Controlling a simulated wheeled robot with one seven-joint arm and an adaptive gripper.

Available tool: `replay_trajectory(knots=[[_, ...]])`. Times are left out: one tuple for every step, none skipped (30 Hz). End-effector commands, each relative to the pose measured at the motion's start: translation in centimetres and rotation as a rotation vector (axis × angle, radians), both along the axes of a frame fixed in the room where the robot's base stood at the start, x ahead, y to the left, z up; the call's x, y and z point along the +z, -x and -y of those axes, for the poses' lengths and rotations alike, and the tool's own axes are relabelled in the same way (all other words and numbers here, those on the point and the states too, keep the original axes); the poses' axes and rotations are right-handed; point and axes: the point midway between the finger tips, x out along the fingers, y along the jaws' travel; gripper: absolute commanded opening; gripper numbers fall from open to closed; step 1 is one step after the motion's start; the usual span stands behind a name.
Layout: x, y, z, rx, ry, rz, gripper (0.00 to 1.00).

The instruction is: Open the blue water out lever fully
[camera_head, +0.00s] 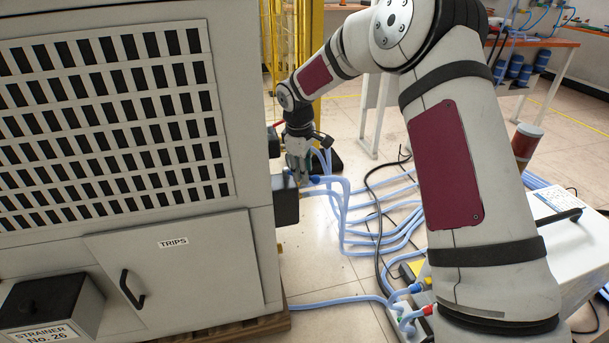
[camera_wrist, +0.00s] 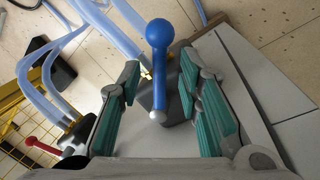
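The blue lever (camera_wrist: 158,60) has a round ball knob at the top of the wrist view, with its stem running down to a silver-coloured end. My gripper (camera_wrist: 160,80) is open, with one green-padded finger on each side of the lever. Gaps show between the lever and both pads. In the head view my gripper (camera_head: 299,168) is at the right side of the grey cabinet, pointing down. A small blue part of the lever (camera_head: 314,180) shows beside the fingertips; the rest is hidden there.
The grey cabinet (camera_head: 180,235) fills the left of the head view. Light blue hoses (camera_head: 350,215) run close to the gripper and across the floor. A red lever (camera_wrist: 42,147) lies at lower left in the wrist view. A white case (camera_head: 570,225) stands at right.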

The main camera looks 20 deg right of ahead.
Motion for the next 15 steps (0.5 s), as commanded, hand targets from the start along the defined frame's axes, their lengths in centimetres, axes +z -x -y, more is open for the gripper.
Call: replay_trajectory(knots=[[-0.41, -0.07, 0.04, 0.0, 0.0, 0.0, 0.32], [-0.54, -0.09, 0.06, 0.0, 0.0, 0.0, 0.32], [-0.67, -0.12, 0.07, 0.0, -0.001, 0.001, 0.32], [-0.72, -0.13, 0.08, 0.0, 0.0, 0.001, 0.32], [-0.76, -0.14, 0.09, 0.0, 0.0, 0.001, 0.32], [-0.79, -0.16, 0.1, 0.0, 0.0, 0.001, 0.32], [-0.79, -0.16, 0.1, 0.0, 0.0, 0.001, 0.32], [-0.79, -0.16, 0.1, 0.0, 0.0, 0.001, 0.32], [-0.78, -0.16, 0.1, 0.0, 0.0, 0.001, 0.32], [-0.77, -0.15, 0.1, 0.0, 0.0, 0.001, 0.32], [-0.77, -0.15, 0.11, 0.0, 0.0, 0.001, 0.32], [-0.77, -0.15, 0.11, 0.0, 0.0, 0.001, 0.32], [-0.77, -0.15, 0.11, 0.0, 0.0, 0.001, 0.28], [-0.77, -0.15, 0.11, 0.0, 0.0, 0.001, 0.21], [-0.77, -0.15, 0.11, 0.0, 0.0, 0.001, 0.12]])
